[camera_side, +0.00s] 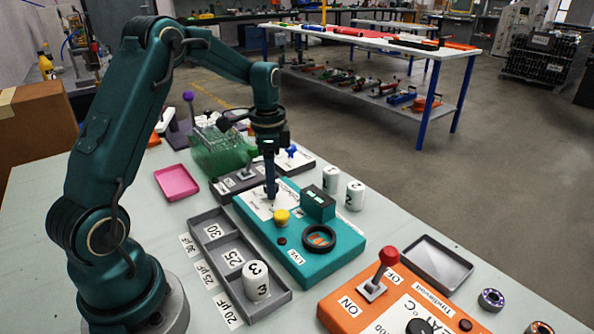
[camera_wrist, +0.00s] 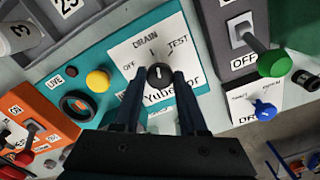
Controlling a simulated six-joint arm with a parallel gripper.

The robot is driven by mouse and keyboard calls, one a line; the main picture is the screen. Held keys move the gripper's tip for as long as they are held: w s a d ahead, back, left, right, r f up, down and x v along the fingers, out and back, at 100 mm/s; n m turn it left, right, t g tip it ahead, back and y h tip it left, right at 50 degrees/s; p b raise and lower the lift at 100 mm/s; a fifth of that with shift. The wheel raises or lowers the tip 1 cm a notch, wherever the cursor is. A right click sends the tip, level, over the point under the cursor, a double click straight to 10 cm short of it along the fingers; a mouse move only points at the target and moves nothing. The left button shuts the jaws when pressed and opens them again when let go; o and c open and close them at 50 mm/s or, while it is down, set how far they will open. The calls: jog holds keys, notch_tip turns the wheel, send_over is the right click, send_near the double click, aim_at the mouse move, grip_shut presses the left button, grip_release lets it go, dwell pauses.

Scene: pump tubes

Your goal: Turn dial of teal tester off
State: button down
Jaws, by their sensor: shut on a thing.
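The teal tester (camera_side: 347,243) lies in the middle of the table in the side view, and its teal face (camera_wrist: 112,58) also shows in the wrist view. Its black dial (camera_wrist: 159,74) sits on a white panel labelled OFF at left, DRAIN at top and TEST at right. The dial's small white mark seems to point up towards DRAIN, but it is too small to be sure. My gripper (camera_wrist: 160,88) is over the panel, pointing down, with its dark fingers shut on the dial from both sides. In the side view, my gripper (camera_side: 271,190) hides the dial.
The tester also carries a yellow button (camera_side: 282,216) and a black ring (camera_side: 319,238). A grey tray (camera_side: 285,298) with a white cylinder (camera_side: 256,281) is in front. An orange box (camera_side: 336,307) with a red lever stands right. Two white cylinders (camera_side: 355,195) stand behind.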

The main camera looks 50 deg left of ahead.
jog(key=n, duration=0.4)
jog(key=shift+n, duration=0.3)
jog(key=n, duration=0.3)
jog(key=shift+n, duration=0.3)
jog(key=n, duration=0.7)
jog(key=shift+c, duration=2.2)
grip_release()
jog(key=shift+r, duration=2.6)
